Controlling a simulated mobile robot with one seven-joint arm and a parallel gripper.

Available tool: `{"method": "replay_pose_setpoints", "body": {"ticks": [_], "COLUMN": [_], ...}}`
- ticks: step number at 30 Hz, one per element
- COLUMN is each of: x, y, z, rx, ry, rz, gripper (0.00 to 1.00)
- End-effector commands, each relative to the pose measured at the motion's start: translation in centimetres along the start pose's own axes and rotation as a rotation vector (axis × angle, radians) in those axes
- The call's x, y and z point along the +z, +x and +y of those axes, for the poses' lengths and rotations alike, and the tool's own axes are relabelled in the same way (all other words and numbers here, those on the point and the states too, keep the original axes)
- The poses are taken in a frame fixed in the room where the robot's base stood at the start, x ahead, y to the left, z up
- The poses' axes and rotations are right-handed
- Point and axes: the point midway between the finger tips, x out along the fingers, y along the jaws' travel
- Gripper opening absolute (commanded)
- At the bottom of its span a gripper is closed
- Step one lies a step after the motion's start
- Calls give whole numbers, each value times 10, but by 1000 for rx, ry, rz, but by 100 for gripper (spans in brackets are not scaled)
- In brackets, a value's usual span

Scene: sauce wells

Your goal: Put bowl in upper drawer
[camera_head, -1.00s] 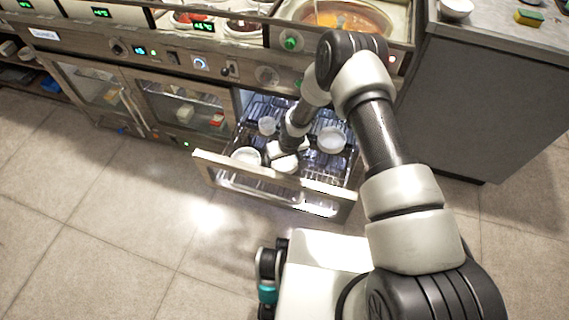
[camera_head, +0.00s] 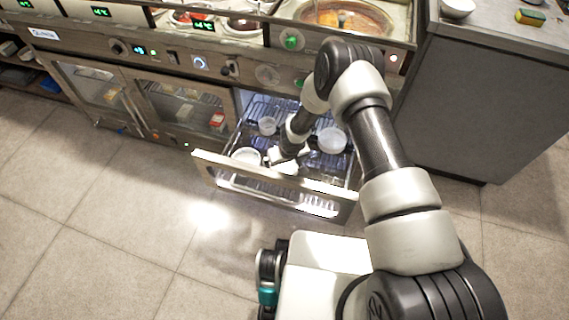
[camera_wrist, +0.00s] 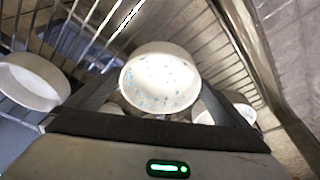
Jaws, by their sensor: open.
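The open drawer (camera_head: 275,185) is pulled out below the counter, with a wire rack inside. Another white bowl (camera_wrist: 32,82) lies left.
A white bowl (camera_head: 457,9) and a yellow-green sponge (camera_head: 529,17) are on the right counter. Pans of sauce (camera_head: 345,18) are set in the counter above. Glass-door cabinets (camera_head: 182,105) are left of the drawer. The floor in front is clear.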

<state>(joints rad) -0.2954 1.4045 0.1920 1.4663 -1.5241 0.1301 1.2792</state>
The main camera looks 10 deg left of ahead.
Motion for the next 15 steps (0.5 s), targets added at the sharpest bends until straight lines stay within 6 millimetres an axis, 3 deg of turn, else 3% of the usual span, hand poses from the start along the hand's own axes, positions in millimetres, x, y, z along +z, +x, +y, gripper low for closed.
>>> {"method": "replay_pose_setpoints", "body": {"ticks": [5,15], "x": [-3,-2], "y": [-24,-96], "z": [0,0], "rx": [2,0], "ry": [-5,1], "rz": [3,2], "gripper": [100,100]}}
